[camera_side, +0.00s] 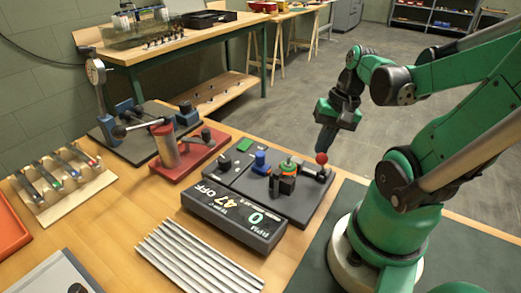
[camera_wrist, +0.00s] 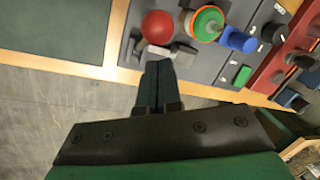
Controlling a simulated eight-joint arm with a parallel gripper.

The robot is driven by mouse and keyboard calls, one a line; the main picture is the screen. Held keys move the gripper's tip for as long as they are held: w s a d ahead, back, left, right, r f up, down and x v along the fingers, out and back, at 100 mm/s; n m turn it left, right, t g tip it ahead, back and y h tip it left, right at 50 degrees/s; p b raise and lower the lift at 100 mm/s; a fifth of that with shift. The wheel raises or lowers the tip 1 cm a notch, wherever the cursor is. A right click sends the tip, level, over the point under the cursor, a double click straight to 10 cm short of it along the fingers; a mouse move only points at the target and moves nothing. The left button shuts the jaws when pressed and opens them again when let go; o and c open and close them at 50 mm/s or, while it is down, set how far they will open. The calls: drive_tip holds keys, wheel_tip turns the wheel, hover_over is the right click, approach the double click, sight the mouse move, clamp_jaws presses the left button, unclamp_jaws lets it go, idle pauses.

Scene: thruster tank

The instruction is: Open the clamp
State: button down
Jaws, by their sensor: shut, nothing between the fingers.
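The clamp's red ball knob (camera_side: 321,158) stands at the right end of the dark grey base plate (camera_side: 240,180). In the wrist view the red knob (camera_wrist: 159,27) is at the top, with a grey metal clamp part (camera_wrist: 160,50) beside it. My gripper (camera_side: 323,147) points down, shut and empty, close to the knob in the side view. In the wrist view its closed fingertips (camera_wrist: 158,64) lie just below the knob and metal part. I cannot tell whether they touch. A black block with a green and orange round top (camera_side: 287,168) sits left of the clamp.
A blue knob (camera_side: 260,158) and green button (camera_side: 244,144) are on the plate. A red-based fixture (camera_side: 175,150) stands left. A dark green mat (camera_side: 470,250) covers the right side.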

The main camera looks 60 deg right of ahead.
drive_tip(key=shift+d, duration=0.1)
drive_tip(key=shift+w+d+f, duration=0.2)
drive_tip(key=shift+w+d, duration=0.35)
drive_tip(key=shift+d, duration=0.25)
drive_tip(key=shift+w+d+f, duration=0.2)
drive_tip(key=shift+w+d, duration=0.35)
drive_tip(key=shift+d, duration=0.2)
drive_tip(key=a+v, duration=0.1)
drive_tip(key=v, duration=0.8)
drive_tip(key=w+a+f+n+t, duration=0.1)
drive_tip(key=w+a+n+t, duration=0.1)
drive_tip(key=w+a+n, duration=0.3)
drive_tip(key=w+a+f+n+t+h, duration=0.1)
drive_tip(key=w+a+n, duration=0.4)
drive_tip(key=a, duration=0.5)
drive_tip(key=shift+a+f+n+t+h, duration=0.3)
drive_tip(key=shift+f+n+t, duration=0.15)
drive_tip(key=shift+n+t, duration=0.55)
